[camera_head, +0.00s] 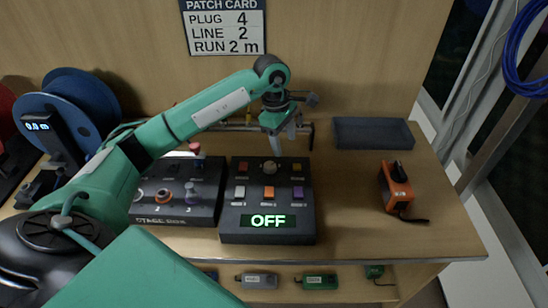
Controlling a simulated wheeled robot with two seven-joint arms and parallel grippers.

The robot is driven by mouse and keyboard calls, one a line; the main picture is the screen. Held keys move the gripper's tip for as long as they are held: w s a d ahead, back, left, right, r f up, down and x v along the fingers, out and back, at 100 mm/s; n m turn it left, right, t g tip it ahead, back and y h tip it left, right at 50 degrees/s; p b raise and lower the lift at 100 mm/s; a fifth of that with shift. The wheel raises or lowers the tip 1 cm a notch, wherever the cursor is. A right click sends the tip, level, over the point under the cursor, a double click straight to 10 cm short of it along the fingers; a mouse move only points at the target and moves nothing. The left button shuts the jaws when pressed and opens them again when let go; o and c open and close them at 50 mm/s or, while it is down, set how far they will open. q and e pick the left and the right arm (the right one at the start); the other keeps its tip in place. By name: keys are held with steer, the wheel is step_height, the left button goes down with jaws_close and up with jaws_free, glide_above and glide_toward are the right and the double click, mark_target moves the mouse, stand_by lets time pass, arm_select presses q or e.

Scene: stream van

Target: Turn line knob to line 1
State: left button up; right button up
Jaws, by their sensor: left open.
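A dark box (235,210) stands on the bench with a display (268,220) that reads OFF in green. My right gripper is not in view.
A stage box (175,218) with coloured plugs stands left, under my left arm. A grey tray (372,133) and an orange device (396,187) are right. A patch card (226,27) reads plug 4, line 2, run 2 m.

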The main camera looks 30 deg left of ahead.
arm_select(q)
steer(key=r+y, duration=0.2)
glide_above(270, 165)
step_height(270, 165, down, 14)
steer(key=p, duration=0.3)
steer(key=c, duration=1)
